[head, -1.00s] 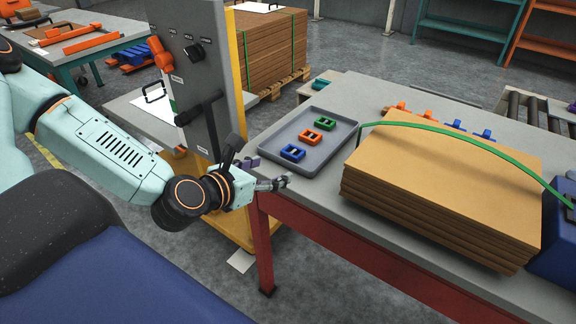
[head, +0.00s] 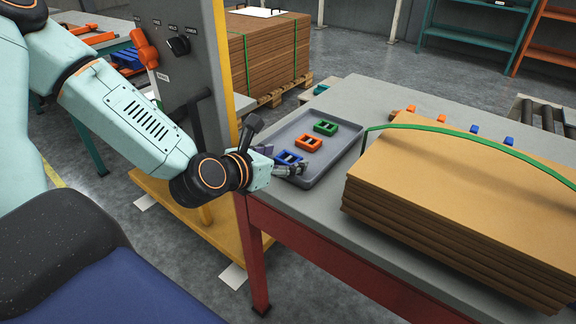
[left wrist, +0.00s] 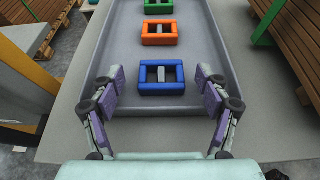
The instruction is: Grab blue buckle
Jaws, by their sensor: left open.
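The blue buckle (head: 289,157) lies flat in the near end of a grey tray (head: 318,177) on the table. In the left wrist view the blue buckle (left wrist: 162,76) is a rectangular frame with a grey middle bar. My left gripper (head: 283,162) is at the tray's near edge, close to the blue buckle and partly in front of it. In the left wrist view the left gripper's fingers (left wrist: 160,90) are spread wide, one on each side of the buckle and apart from it. Nothing is between them in contact. My right gripper is not seen.
An orange buckle (head: 308,143) and a green buckle (head: 326,128) lie behind the blue one in the tray. A stack of brown boards (head: 450,190) with a green strap (head: 470,135) stands to the right. A grey press panel (head: 178,60) stands to the left.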

